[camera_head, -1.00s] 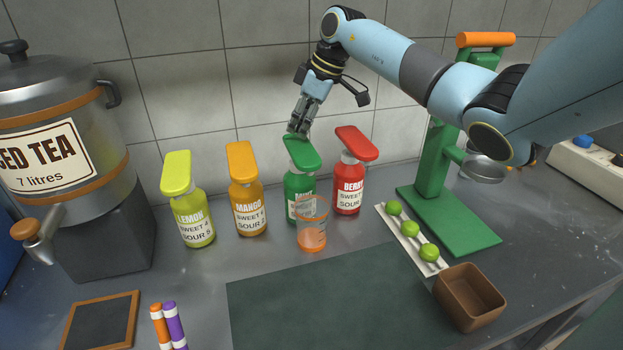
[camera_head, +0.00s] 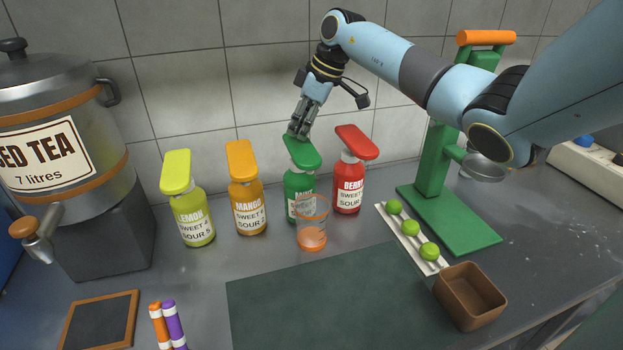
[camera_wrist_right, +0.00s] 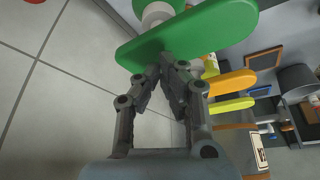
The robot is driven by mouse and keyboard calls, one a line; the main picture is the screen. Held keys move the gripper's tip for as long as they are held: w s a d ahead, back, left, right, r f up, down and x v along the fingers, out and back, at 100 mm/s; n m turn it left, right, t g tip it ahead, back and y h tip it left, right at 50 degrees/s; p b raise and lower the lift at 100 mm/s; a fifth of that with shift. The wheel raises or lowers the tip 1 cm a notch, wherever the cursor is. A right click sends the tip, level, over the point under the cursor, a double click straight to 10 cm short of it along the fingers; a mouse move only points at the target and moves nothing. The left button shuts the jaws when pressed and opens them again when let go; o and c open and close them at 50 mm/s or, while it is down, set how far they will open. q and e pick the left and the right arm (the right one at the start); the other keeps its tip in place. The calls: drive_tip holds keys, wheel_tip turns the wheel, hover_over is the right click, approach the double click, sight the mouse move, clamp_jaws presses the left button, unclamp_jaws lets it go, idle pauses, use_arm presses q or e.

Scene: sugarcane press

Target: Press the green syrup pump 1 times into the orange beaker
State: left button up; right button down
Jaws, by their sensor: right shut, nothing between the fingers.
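The green syrup bottle (camera_head: 291,186) stands upright in the row of bottles, with its flat green pump head (camera_head: 303,153) on top. My right gripper (camera_head: 297,134) is shut and empty, pointing down with its fingertips at the back part of the green head. In the right wrist view the fingertips (camera_wrist_right: 166,66) meet the edge of the green head (camera_wrist_right: 205,32); they appear to touch it. The clear orange-marked beaker (camera_head: 312,224) stands in front of the green bottle, below its head, and hides part of the label. Its lower part looks orange. My left gripper is out of view.
The red berry bottle (camera_head: 349,185) stands close on the right, the mango bottle (camera_head: 248,205) and lemon bottle (camera_head: 193,218) on the left. A green press (camera_head: 436,165), a strip of limes (camera_head: 411,228) and a brown box (camera_head: 468,296) are to the right. The dark mat (camera_head: 320,305) in front is bare.

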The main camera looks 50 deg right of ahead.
sight(301, 142)
drive_tip(key=shift+s+f+b, duration=0.1)
drive_tip(key=shift+f+b, duration=0.7)
drive_tip(key=shift+f, duration=1.1)
drive_tip(key=shift+r, duration=0.1)
drive_tip(key=shift+r+p, duration=2.15)
drive_tip(key=shift+p, duration=0.2)
wheel_tip(301, 142, up, 6)
drive_tip(key=p, duration=0.6)
drive_tip(key=shift+f, duration=0.1)
